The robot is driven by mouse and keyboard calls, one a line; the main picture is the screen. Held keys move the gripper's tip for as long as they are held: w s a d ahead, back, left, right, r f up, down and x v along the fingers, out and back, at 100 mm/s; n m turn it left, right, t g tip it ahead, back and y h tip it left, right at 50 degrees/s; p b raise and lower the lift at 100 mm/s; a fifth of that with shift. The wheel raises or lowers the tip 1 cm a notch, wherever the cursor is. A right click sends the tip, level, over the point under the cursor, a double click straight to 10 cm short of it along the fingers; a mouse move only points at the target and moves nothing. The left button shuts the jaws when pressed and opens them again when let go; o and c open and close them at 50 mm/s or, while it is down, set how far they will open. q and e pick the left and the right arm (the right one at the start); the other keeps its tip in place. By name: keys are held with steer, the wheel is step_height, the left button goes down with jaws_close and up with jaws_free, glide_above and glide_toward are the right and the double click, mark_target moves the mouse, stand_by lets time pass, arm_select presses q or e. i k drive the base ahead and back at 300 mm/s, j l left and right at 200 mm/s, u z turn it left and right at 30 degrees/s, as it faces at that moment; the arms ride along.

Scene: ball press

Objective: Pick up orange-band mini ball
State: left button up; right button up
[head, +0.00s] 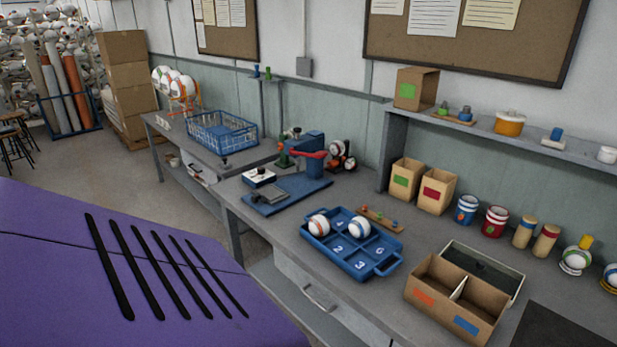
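A blue tray (388,268) with numbered compartments lies on the grey workbench. Two small white balls sit in it. The ball with an orange band (319,225) is in the back-left compartment. The other ball (359,228), with a darker band whose colour I cannot tell for certain, is to its right in another compartment. Front compartments marked 2 and 3 look empty. A divided cardboard box (455,297) with an orange and a blue label stands right of the tray. Neither of my grippers is in view.
A press (306,152) with a red lever stands behind a blue mat (292,192). A small wooden strip with coloured pegs (380,219) lies behind the tray. Bins, cans and cylinders line the back right. A blue basket (222,134) is on the left bench.

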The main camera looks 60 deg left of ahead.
mark_target(319, 226)
steer(key=u, duration=1.7)
